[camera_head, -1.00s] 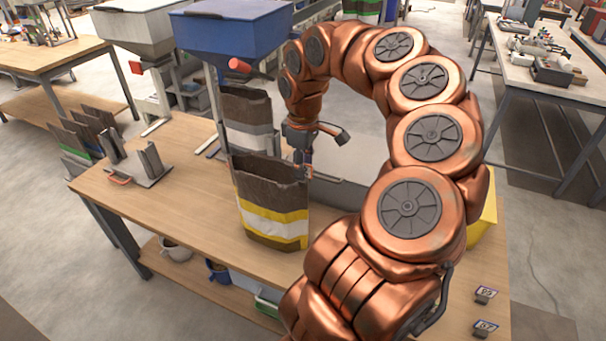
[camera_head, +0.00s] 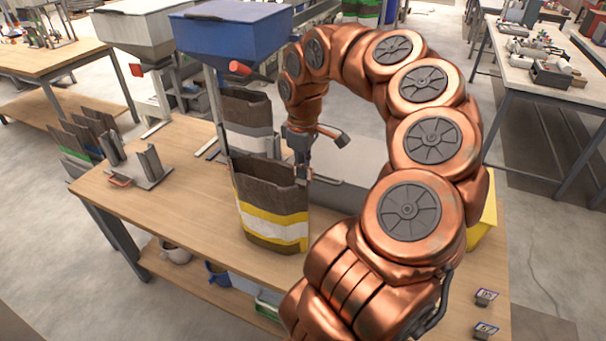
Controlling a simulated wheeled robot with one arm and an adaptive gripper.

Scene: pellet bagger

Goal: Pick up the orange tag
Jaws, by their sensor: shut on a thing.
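My gripper (camera_head: 304,175) points down at the upper right edge of a dark brown bag (camera_head: 268,187) with yellow and white bands. Its fingers look shut on the bag's rim, though they are small here and partly merge with it. The bag stands upright on the wooden bench. I cannot make out an orange tag at the fingers. A small orange-red piece (camera_head: 120,181) lies at the front of a grey metal fixture (camera_head: 148,168) on the left of the bench, well away from my gripper; I cannot tell whether it is the tag.
A blue hopper (camera_head: 232,35) with a red spout end stands behind the bench. Another brown bag (camera_head: 247,110) with a pale band stands behind the banded one. A grey wall or bin side (camera_head: 345,192) is right of my gripper. The bench (camera_head: 190,200) is clear at left centre.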

